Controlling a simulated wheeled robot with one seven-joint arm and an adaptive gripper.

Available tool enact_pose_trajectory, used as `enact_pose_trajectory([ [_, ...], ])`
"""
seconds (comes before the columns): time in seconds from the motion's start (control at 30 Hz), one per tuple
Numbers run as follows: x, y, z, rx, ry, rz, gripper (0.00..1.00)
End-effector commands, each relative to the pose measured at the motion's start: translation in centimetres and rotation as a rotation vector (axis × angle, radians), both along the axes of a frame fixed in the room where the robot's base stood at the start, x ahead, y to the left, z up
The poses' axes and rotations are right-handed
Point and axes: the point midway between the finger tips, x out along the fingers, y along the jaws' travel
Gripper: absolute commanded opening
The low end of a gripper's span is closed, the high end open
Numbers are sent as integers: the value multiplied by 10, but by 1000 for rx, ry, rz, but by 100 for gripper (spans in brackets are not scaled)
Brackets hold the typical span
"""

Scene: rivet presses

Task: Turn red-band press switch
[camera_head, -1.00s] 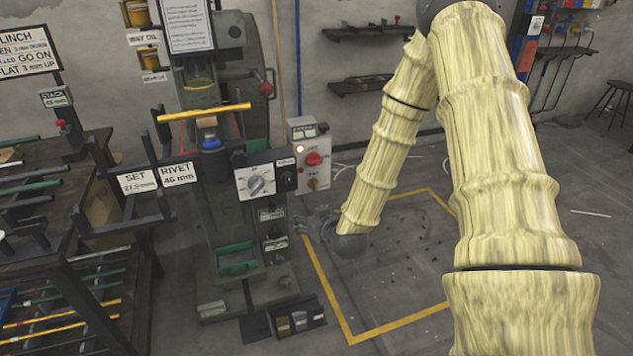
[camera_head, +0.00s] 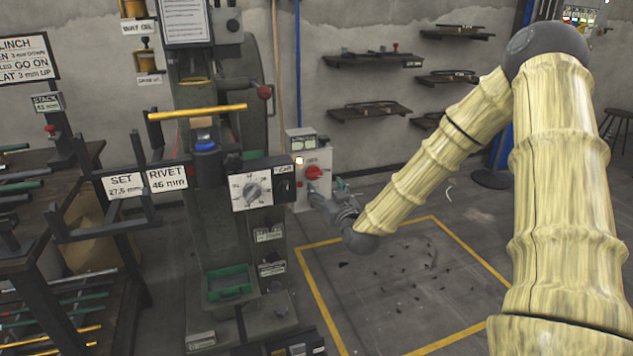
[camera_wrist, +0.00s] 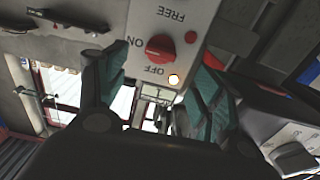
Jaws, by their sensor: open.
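The red rotary switch (camera_head: 315,172) is on the front of a light grey box (camera_head: 297,188) at the right side of the press (camera_head: 215,230). In the wrist view the red knob (camera_wrist: 160,47) lies between ON and OFF labels, with a lit lamp (camera_wrist: 173,79) beside OFF. My gripper (camera_head: 328,192) is just right of the box, close below the knob. In the wrist view its green-padded fingers (camera_wrist: 155,88) are apart with nothing held, and the knob appears beyond their tips. Contact cannot be told.
A larger grey dial (camera_head: 252,192) faces front left of the switch box. A yellow bar (camera_head: 197,113) lies across the press. A rack with rods (camera_head: 60,250) stands left. The yellow-outlined floor (camera_head: 400,275) on the right is open apart from small debris.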

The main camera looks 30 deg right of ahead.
Motion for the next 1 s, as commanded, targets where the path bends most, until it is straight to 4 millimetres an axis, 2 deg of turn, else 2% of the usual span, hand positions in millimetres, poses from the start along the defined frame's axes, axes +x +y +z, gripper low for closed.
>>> enact_pose_trajectory([
  [0.3, 51, -12, -2, 0, 0, 0, 68],
  [0.5, 73, -17, -2, 0, 0, 0, 68],
  [0.7, 83, -19, -1, 1, 1, 0, 68],
  [0.97, 84, -20, 0, 1, 1, 0, 68],
  [1.0, 84, -20, 0, 1, 1, 0, 64],
])
